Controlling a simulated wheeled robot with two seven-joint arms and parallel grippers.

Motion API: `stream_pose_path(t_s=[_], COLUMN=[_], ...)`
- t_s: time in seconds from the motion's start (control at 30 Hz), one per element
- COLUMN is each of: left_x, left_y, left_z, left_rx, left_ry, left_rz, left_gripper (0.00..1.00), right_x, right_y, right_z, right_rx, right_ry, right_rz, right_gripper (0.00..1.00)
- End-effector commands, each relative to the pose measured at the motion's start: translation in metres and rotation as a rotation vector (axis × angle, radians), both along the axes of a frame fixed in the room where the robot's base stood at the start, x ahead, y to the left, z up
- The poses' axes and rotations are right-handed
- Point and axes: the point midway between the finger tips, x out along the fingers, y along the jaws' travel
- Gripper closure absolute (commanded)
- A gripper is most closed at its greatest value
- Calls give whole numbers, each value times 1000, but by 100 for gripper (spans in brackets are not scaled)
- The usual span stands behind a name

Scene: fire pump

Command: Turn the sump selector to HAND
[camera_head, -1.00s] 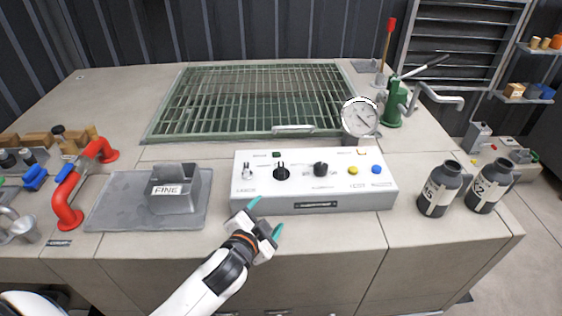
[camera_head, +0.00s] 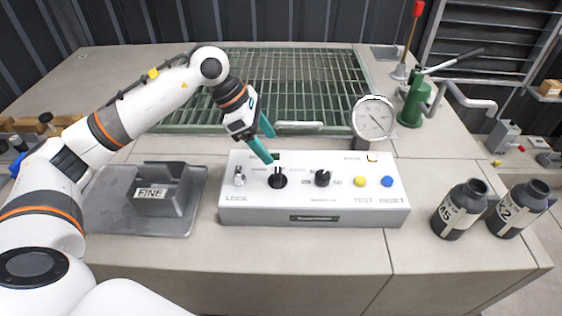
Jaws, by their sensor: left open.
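A white control box (camera_head: 310,215) stands on the bench in front of the grate. On its top are a silver lock switch (camera_head: 240,177), a left black knob (camera_head: 278,181), a right black knob (camera_head: 322,178), a yellow button (camera_head: 360,181) and a blue button (camera_head: 387,181). The small labels around the black knobs are too small to read, so I cannot tell which is the sump selector. My left gripper (camera_head: 268,143) is open and empty, fingers pointing down. It hovers just above and behind the left black knob; contact is not clear. My right gripper is out of view.
A grey FINE bin (camera_head: 163,196) on a tray stands left of the box, below my left arm. A round gauge (camera_head: 373,118) stands behind the box's right end. Two dark bottles (camera_head: 461,210) (camera_head: 517,210) stand right. A green hand pump (camera_head: 414,103) is at the back right.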

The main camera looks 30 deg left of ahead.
Motion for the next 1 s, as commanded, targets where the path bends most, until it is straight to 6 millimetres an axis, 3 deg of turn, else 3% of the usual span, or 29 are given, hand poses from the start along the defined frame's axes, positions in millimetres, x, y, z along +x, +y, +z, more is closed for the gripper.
stream_pose_path(t_s=[0.1,0.2,0.7,1.0], left_x=[-1,-1,13,17], left_y=[25,28,-5,-12], left_z=[3,-3,-86,-107], left_rx=[101,123,118,117], left_ry=[11,19,20,17], left_rz=[10,10,9,9], left_gripper=[29,29,29,29], right_x=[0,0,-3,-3], right_y=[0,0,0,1], right_z=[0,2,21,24], right_rx=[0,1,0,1], right_ry=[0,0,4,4], right_rz=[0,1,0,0], right_gripper=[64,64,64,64])
